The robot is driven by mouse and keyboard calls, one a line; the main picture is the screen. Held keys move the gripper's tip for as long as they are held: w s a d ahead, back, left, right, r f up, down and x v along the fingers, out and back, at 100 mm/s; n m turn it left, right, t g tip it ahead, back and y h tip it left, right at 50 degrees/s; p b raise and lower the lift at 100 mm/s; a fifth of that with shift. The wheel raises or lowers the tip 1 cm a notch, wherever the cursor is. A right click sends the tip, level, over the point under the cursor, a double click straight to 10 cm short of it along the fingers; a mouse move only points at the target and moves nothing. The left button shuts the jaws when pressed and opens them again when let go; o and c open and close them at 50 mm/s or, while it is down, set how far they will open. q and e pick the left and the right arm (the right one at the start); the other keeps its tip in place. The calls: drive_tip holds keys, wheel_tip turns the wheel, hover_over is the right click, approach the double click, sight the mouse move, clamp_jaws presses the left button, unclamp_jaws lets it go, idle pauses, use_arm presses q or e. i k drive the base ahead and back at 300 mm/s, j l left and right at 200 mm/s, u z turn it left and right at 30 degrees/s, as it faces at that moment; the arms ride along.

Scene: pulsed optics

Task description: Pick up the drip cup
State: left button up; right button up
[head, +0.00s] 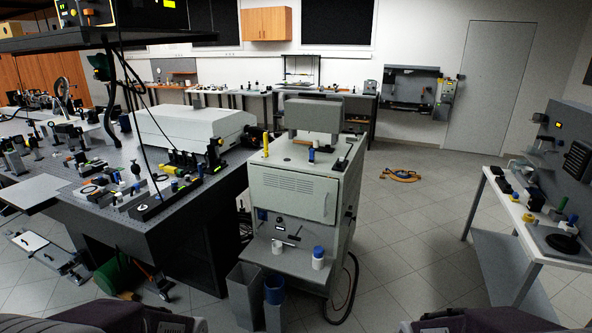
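Only parts of my own arms show at the bottom edge. Neither gripper is in view.
A dark optical table (120,215) crowded with optics stands left of the cabinet. Tiled floor (420,240) is open toward the white bench (510,205).

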sight(276, 245)
drive_tip(key=i+l+u, duration=0.15)
drive_tip(key=i+u, duration=0.25)
drive_tip(key=i, duration=0.2)
drive_tip(key=i+l+u, duration=0.4)
drive_tip(key=i, duration=0.2)
drive_tip(key=i+l+u, duration=0.35)
drive_tip(key=i, duration=0.2)
drive_tip(key=i+l+u, duration=0.4)
drive_tip(key=l, duration=0.25)
